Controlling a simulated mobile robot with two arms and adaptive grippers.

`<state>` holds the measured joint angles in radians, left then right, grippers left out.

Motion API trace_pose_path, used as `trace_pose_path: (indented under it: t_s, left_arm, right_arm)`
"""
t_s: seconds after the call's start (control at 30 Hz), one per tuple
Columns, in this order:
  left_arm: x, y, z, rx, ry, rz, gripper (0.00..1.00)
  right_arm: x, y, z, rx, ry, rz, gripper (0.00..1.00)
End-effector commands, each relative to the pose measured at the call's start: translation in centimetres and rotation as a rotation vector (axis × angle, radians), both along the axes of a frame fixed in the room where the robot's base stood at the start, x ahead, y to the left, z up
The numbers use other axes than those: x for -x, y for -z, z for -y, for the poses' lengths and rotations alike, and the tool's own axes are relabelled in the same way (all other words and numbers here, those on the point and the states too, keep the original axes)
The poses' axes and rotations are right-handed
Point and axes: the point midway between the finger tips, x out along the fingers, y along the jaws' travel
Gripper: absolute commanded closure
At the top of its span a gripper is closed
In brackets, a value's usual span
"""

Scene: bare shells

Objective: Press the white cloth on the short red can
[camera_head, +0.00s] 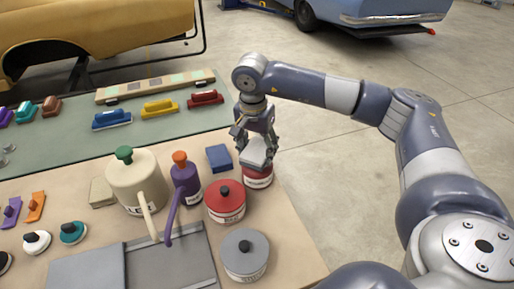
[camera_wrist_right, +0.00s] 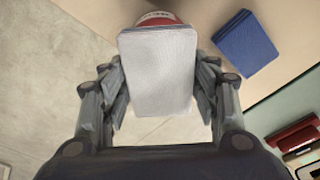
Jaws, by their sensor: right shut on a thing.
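My right gripper (camera_head: 257,140) is shut on the white cloth (camera_head: 257,152), a flat folded pad. In the right wrist view the cloth (camera_wrist_right: 160,70) sits between the fingers of my right gripper (camera_wrist_right: 160,95). A red can (camera_head: 258,178) with a white label stands right under the cloth near the table's right edge. Its top is hidden by the cloth, and I cannot tell whether they touch. The can also shows in the right wrist view (camera_wrist_right: 150,17), mostly covered by the cloth. A second red can (camera_head: 226,203) with a black knob stands to the front left. My left gripper is out of view.
A blue folded cloth (camera_head: 219,158) lies left of the gripper. A cream can (camera_head: 132,183), a purple can (camera_head: 184,190) and a grey can (camera_head: 244,258) stand nearby. Coloured brushes lie on the green mat (camera_head: 70,144). Bare floor (camera_head: 330,190) lies right of the table.

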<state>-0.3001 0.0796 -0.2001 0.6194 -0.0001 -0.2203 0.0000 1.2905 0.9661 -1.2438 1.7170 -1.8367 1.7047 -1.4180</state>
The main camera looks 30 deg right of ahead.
Motion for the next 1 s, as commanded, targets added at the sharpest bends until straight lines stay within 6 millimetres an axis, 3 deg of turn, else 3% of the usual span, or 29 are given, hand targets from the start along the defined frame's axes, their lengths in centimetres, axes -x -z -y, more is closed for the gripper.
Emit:
trace_pose_path:
  t_s: [0.17,1.0]
  left_arm:
    - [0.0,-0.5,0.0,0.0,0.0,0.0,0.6]
    - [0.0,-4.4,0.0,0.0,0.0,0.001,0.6]
  right_arm:
    - [0.1,-0.5,0.0,0.0,-0.001,-0.005,0.63]
    - [0.0,-7.0,0.0,0.0,-0.001,-0.001,0.63]
